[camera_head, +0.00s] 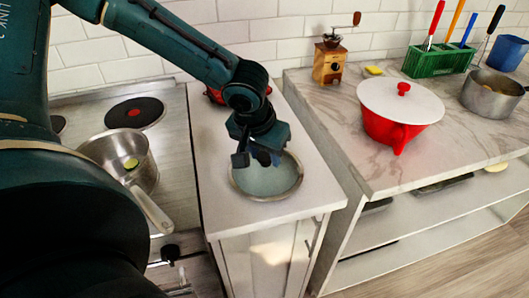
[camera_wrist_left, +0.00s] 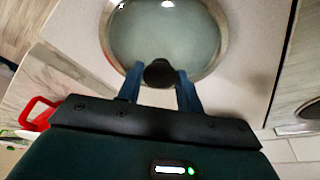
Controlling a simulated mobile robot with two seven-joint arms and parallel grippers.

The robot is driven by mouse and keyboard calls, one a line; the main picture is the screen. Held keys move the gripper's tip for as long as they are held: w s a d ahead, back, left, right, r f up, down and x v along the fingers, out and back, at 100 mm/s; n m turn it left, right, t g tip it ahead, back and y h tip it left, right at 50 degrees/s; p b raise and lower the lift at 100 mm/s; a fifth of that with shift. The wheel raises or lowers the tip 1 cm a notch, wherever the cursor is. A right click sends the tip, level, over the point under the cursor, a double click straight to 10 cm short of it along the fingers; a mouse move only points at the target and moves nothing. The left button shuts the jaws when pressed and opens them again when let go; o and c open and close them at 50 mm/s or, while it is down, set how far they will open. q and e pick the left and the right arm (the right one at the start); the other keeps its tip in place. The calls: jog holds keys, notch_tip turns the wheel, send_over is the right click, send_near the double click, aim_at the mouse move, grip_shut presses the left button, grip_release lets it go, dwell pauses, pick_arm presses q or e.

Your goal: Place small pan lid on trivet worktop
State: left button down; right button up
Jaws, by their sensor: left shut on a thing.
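The small pan lid (camera_head: 265,182) is round, pale glass with a metal rim and lies about level at the front of the narrow white worktop (camera_head: 228,205). It also shows in the left wrist view (camera_wrist_left: 140,40), with its dark knob (camera_wrist_left: 160,72) between the fingers. My left gripper (camera_head: 263,158) is above the lid and shut on that knob. I cannot tell whether the lid rests on the worktop or hangs just over it. A red thing (camera_head: 216,97) at the back of this worktop is mostly hidden by my arm; I cannot tell whether it is the trivet.
A stove with a steel saucepan (camera_head: 115,150) and a dark hotplate (camera_head: 135,112) is on the left. The marble counter on the right holds a red pot (camera_head: 385,128) with a white lid (camera_head: 400,100), a coffee grinder (camera_head: 331,64), a green utensil rack (camera_head: 437,62) and a grey pot (camera_head: 490,95).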

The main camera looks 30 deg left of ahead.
pick_arm(q)
jog(key=shift+f, duration=0.1)
jog(key=c, duration=0.9)
grip_release()
jog(key=shift+r, duration=0.3)
jog(key=p+v, duration=0.2)
jog(key=v, duration=0.9)
jog(key=shift+s+r, duration=0.2)
jog(key=shift+r, duration=0.1)
